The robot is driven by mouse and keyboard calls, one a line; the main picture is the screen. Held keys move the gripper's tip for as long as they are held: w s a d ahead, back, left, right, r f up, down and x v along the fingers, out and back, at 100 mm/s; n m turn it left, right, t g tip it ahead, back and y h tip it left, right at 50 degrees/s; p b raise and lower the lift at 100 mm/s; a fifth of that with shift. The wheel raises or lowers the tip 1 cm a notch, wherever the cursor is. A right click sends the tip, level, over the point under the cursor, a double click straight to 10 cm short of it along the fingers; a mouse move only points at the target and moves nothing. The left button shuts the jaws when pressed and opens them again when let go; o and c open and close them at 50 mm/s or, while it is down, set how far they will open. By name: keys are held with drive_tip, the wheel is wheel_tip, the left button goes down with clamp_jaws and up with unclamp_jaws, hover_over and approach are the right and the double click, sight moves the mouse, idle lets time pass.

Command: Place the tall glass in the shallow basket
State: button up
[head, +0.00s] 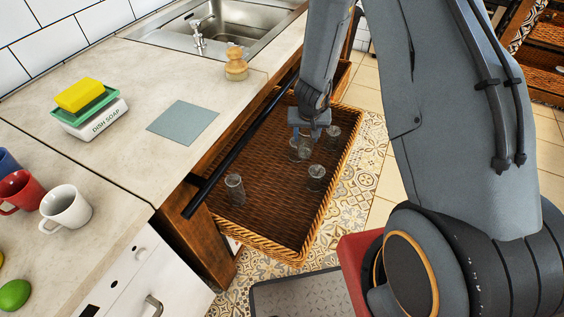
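The shallow basket (300,240) is a brown wicker tray, pulled out below the counter. Several clear glasses show within it. One glass (235,190) stands near its left side, another (316,179) near the middle right, and another (332,136) toward the right rim. My gripper (307,132) points down over the far half of the basket. A clear glass (300,149) shows right under and between its fingertips; I cannot tell whether it is held or touches the basket floor. Which glass is the tall one is unclear.
A black bar (240,142) runs along the counter-side edge of the basket. The counter holds a sink (215,22), a wooden brush (236,64), a blue-grey cloth (183,122), a yellow sponge (79,95) and mugs (65,209). The basket's near end is bare.

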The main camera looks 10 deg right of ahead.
sight(305, 146)
wheel_tip(305, 146, down, 5)
drive_tip(key=b, duration=0.3)
drive_tip(key=shift+f+b, duration=0.45)
drive_tip(key=shift+f, duration=1.95)
drive_tip(key=shift+f, duration=0.1)
drive_tip(key=o, duration=1.2)
